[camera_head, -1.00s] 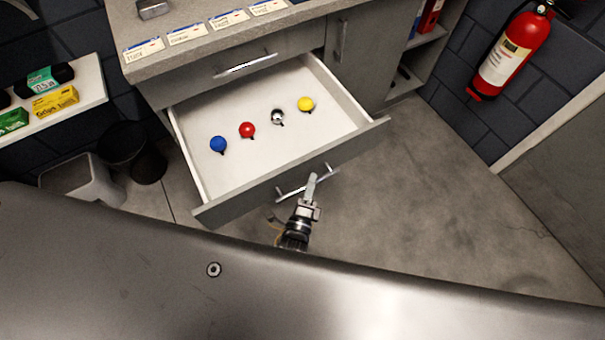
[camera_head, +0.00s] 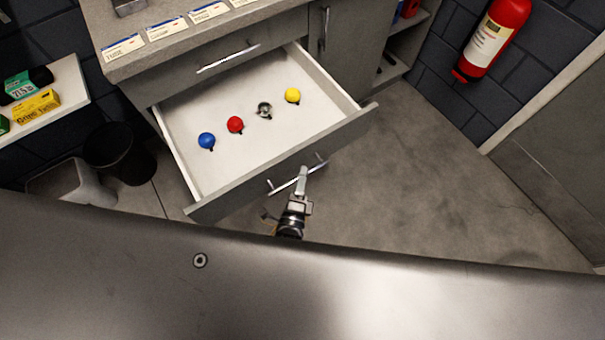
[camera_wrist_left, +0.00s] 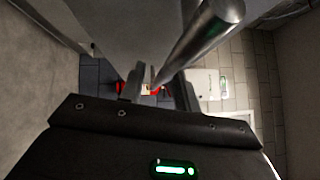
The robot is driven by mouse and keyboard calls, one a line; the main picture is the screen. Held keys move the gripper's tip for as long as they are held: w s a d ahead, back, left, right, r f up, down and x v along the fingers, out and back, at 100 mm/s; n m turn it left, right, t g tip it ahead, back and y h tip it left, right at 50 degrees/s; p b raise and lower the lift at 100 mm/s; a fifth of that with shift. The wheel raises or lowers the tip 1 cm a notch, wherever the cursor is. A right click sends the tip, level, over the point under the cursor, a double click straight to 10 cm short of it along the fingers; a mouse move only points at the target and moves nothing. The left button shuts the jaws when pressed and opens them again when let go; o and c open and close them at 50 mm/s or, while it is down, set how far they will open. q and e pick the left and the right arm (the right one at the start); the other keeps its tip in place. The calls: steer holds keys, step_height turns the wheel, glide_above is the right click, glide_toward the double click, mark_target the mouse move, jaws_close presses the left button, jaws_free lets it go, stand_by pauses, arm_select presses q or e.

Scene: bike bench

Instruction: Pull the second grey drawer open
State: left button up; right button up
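The second grey drawer (camera_head: 250,184) stands well out from the cabinet, below a shut top drawer. Its bar handle (camera_head: 285,184) is on the front panel. My left gripper (camera_head: 302,181) is at the right part of this handle. In the left wrist view the metal handle bar (camera_wrist_left: 203,33) runs between the fingers of the left gripper (camera_wrist_left: 158,82), which look closed around it; the exact contact is partly hidden. Inside the drawer are a blue ball (camera_head: 206,140), a red ball (camera_head: 235,124), a chrome ball (camera_head: 264,109) and a yellow ball (camera_head: 292,95). My right gripper is not in view.
The shut top drawer has its own handle (camera_head: 228,57) under the labelled worktop (camera_head: 125,68). A black bin (camera_head: 120,152) stands left of the open drawer. A fire extinguisher (camera_head: 493,38) hangs at the upper right. The floor (camera_head: 420,180) right of the drawer is clear.

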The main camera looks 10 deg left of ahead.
arm_select(q)
steer(key=s+f, duration=0.1)
steer(key=s, duration=0.8)
steer(key=shift+s+a+f+b, duration=0.15)
steer(key=shift+s+a+b, duration=0.2)
steer(key=shift+s+b, duration=0.05)
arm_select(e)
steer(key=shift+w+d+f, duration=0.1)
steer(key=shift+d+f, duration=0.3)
